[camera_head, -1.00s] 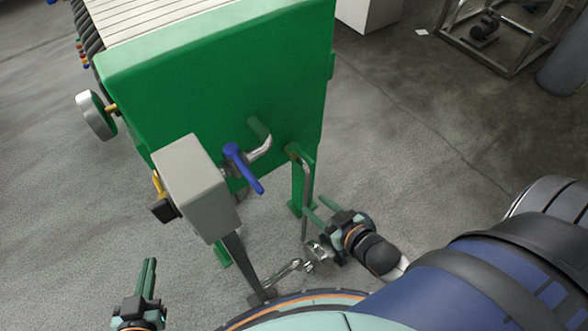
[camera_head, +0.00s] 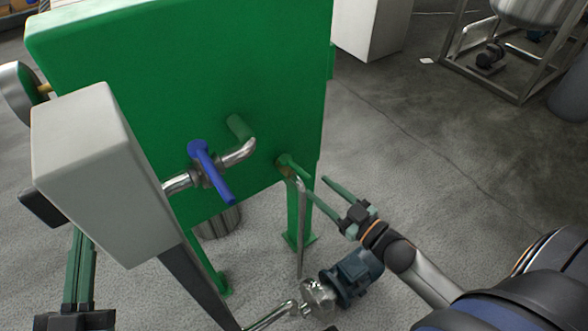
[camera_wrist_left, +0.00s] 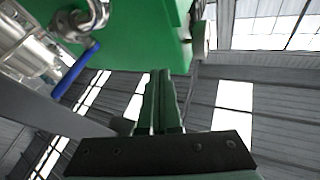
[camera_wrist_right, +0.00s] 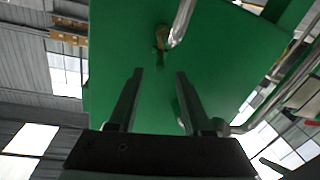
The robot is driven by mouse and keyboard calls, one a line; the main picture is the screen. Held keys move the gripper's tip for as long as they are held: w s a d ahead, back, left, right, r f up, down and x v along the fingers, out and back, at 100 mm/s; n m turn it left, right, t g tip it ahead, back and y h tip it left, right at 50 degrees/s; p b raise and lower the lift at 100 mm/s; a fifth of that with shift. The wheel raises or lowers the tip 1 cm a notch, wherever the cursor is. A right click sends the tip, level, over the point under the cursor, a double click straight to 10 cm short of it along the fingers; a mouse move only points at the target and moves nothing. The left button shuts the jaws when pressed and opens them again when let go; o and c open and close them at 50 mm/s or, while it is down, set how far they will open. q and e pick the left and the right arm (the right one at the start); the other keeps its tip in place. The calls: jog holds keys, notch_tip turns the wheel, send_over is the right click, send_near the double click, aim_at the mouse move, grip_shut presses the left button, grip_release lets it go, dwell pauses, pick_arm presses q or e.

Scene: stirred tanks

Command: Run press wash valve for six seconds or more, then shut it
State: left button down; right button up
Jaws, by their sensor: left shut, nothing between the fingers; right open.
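The press wash valve has a blue lever handle (camera_head: 211,172) on a silver pipe (camera_head: 238,153) at the end of the green press (camera_head: 190,80). In the head view the lever slants down to the right, across the pipe. The lever also shows in the left wrist view (camera_wrist_left: 76,70). My right gripper (camera_head: 330,193) is open and empty, right of the lever and beside a thin vertical pipe; it touches neither visibly. It also shows in the right wrist view (camera_wrist_right: 158,72). My left gripper (camera_head: 80,235) is shut and empty at lower left, below the grey box.
A grey box (camera_head: 100,170) on a dark post stands left of the valve, between it and my left gripper. A blue pump motor (camera_head: 352,275) is on the floor below my right gripper. A white cabinet (camera_head: 372,28) and a metal frame stand behind.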

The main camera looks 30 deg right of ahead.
aim_at(286, 161)
jog(key=b+x, duration=0.1)
jog(key=x, duration=0.7)
jog(key=shift+w+a+f+b, duration=0.1)
jog(key=shift+w+b, duration=0.25)
pick_arm(q)
jog(key=s+d+r+m+t+h, duration=0.1)
jog(key=s+r+m+h, duration=0.4)
jog(key=r, duration=0.4)
jog(key=shift+s+m+h, duration=0.4)
jog(key=shift+s+h, duration=0.1)
jog(key=shift+h, duration=0.7)
pick_arm(e)
jog(key=shift+w+a, duration=0.2)
jog(key=shift+w, duration=0.45)
grip_shut()
